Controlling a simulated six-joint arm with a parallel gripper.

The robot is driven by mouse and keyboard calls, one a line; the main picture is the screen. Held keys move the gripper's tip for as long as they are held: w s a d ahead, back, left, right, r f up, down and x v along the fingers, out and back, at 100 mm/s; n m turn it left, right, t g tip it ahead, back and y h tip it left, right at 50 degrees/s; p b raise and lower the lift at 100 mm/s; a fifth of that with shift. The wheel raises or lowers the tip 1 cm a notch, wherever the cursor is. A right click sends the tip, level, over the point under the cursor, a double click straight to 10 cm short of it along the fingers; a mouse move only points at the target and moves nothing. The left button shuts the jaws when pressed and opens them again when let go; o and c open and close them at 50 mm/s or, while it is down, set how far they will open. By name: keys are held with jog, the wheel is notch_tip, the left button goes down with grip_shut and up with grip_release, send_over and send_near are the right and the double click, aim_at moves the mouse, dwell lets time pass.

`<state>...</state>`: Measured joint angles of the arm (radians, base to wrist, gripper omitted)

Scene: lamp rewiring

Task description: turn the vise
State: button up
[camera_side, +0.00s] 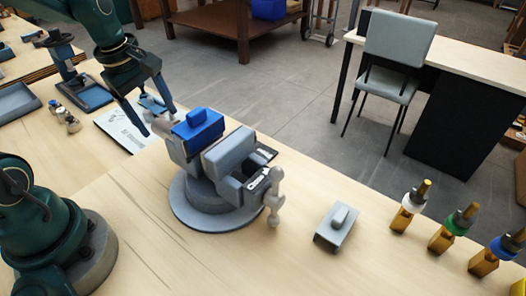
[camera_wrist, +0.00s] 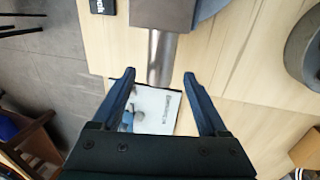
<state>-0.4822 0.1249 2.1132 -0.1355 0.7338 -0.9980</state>
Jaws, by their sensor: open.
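The grey vise (camera_side: 207,204) stands on its round base at the middle of the wooden table in the side view. A blue block with a raised knob (camera_side: 198,124) sits at the top of its left part; how it is held there is unclear. A pale handle (camera_side: 274,196) hangs at the vise's right end. My gripper (camera_side: 160,122) is open, fingers pointing down, just left of the vise. In the wrist view, my gripper (camera_wrist: 159,73) has a grey metal bar (camera_wrist: 162,58), apparently part of the vise, reaching between its fingertips. I cannot tell whether they touch.
A printed sheet (camera_side: 122,132) lies below my gripper; it also shows in the wrist view (camera_wrist: 155,112). Several gold-tipped connectors (camera_side: 408,207) stand farther right. A blue-grey tray (camera_side: 16,103) lies at left.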

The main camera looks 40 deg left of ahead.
jog(key=shift+w+f, duration=0.15)
jog(key=shift+f, duration=0.5)
jog(key=shift+w+f, duration=0.15)
jog(key=shift+f, duration=0.5)
grip_shut()
dwell(0.5)
